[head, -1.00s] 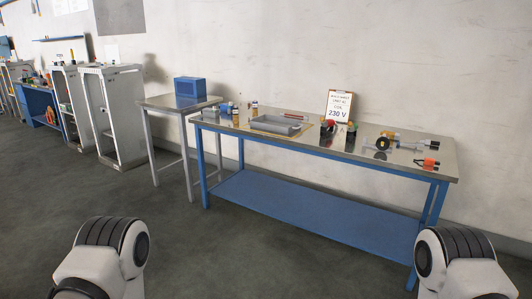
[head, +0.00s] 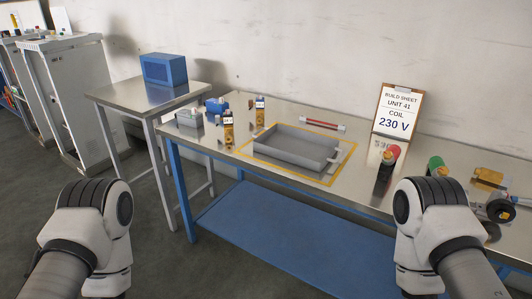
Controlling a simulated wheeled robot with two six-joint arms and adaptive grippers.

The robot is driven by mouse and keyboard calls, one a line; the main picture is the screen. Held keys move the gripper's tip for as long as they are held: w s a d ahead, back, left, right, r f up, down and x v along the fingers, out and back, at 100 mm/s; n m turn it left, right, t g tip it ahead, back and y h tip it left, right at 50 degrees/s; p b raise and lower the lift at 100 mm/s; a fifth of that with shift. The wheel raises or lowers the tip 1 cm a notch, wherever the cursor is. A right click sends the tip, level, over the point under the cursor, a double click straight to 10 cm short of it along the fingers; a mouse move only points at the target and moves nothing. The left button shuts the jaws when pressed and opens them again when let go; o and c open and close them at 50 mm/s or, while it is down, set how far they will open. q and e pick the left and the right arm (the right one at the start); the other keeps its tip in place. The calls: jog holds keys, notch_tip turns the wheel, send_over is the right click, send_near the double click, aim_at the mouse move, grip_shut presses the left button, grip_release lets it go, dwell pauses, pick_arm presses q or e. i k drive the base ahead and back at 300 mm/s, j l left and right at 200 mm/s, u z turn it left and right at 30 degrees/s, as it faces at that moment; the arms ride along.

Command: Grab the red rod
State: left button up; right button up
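A thin rod with a red middle and pale ends (head: 323,124) lies on the steel-topped workbench (head: 290,108), behind the grey tray and in front of the wall. My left arm shows at the lower left and my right arm at the lower right. Both are in front of the bench, well short of the rod. Neither gripper can be seen in the head view.
A grey tray (head: 290,154) sits inside a yellow outline. Left of it are yellow-and-black parts (head: 228,129) and blue parts (head: 216,106). A sign reading 230 V (head: 398,110) stands behind a red-topped black cylinder (head: 386,168). A side table (head: 150,97) holds a blue box (head: 164,69).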

aim_at(341, 127)
jog(key=i+j+z, duration=0.2)
jog(key=i, duration=0.25)
jog(key=i+z, duration=0.2)
jog(key=i, duration=0.2)
jog(key=i+j+z, duration=0.2)
jog(key=i, duration=0.25)
jog(key=k+j+u, duration=0.15)
jog(key=u, duration=0.2)
jog(key=k+j+u, duration=0.2)
jog(key=k+u, duration=0.2)
